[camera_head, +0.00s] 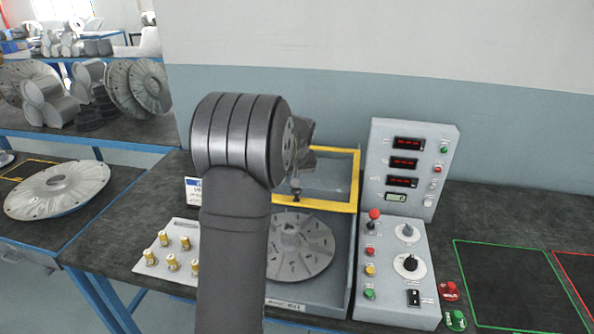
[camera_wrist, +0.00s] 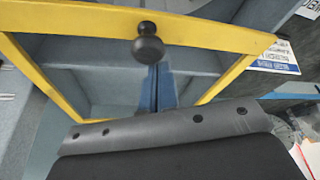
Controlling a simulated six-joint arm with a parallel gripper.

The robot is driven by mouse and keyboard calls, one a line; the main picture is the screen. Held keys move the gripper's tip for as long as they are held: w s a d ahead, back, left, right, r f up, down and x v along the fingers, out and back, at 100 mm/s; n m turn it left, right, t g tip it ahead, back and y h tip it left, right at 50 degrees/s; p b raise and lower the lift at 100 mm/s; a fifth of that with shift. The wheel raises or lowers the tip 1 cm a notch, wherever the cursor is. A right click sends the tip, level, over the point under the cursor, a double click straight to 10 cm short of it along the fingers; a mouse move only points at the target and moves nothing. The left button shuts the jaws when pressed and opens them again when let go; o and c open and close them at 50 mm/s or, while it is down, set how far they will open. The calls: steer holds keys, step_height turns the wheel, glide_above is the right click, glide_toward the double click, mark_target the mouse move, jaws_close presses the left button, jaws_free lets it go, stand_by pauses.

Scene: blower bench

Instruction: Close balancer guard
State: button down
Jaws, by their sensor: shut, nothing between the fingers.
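The balancer guard (camera_head: 335,206), a yellow frame around a clear panel, stands raised at the back of the grey balancer housing (camera_head: 345,270). The guard's yellow frame (camera_wrist: 60,75) fills much of the wrist view. Its dark round knob (camera_wrist: 148,45) sits on the frame's near bar. My gripper (camera_wrist: 160,68) is shut and empty, its tips just below the knob in the wrist view; I cannot tell whether they touch it. In the head view my dark arm hides part of the guard and most of the gripper. A finned rotor disc (camera_head: 305,245) lies uncovered in the housing.
Right of the housing stand a display panel (camera_head: 408,165) and a control box (camera_head: 392,270) with a red-topped lever. A plate with brass fittings (camera_head: 170,255) is at left. A green-outlined bench area (camera_head: 520,285) at right is clear.

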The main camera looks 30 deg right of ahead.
steer(key=s+a, duration=1.8)
steer(key=shift+s+a, duration=0.25)
steer(key=shift+f, duration=0.15)
steer(key=w+d, duration=0.2)
steer(key=w, duration=0.2)
steer(key=v, duration=1)
steer(key=shift+a+r, duration=0.2)
steer(key=shift+a, duration=0.1)
steer(key=shift+f, duration=0.1)
